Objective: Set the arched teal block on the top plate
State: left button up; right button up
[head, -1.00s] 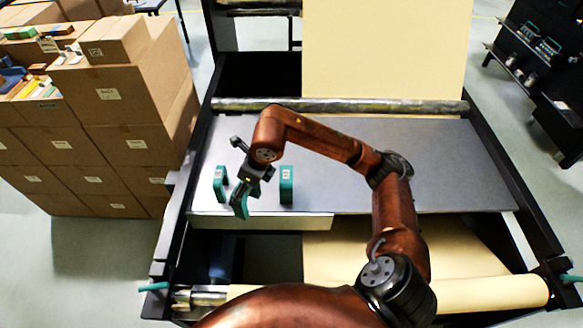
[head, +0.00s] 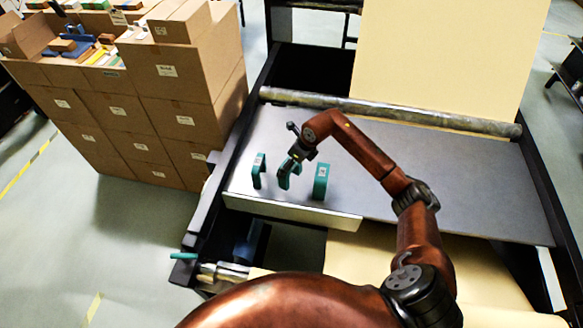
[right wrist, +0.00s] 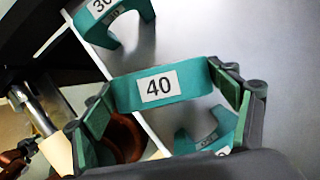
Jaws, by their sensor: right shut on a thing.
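My right gripper (head: 291,166) is shut on an arched teal block (head: 283,178), one finger on each end. In the right wrist view this held block (right wrist: 190,85) carries a white label reading 40. In the head view it is over the front left part of the grey top plate (head: 410,170), between two other teal blocks. I cannot tell whether it touches the plate. The left teal block (head: 257,172) and the right teal block (head: 320,182) stand on the plate. My left gripper is not in view.
A pale metal strip (head: 290,212) runs along the plate's front edge. A metal roller (head: 390,115) crosses behind the plate, with a kraft paper sheet (head: 440,60) rising beyond. Stacked cardboard boxes (head: 180,90) stand at the left. The plate's right side is largely clear.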

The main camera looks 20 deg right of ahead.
notch_tip(320, 180, down, 3)
jog(key=shift+p, duration=0.65)
jog(key=shift+f, duration=0.1)
jog(key=o, duration=1.3)
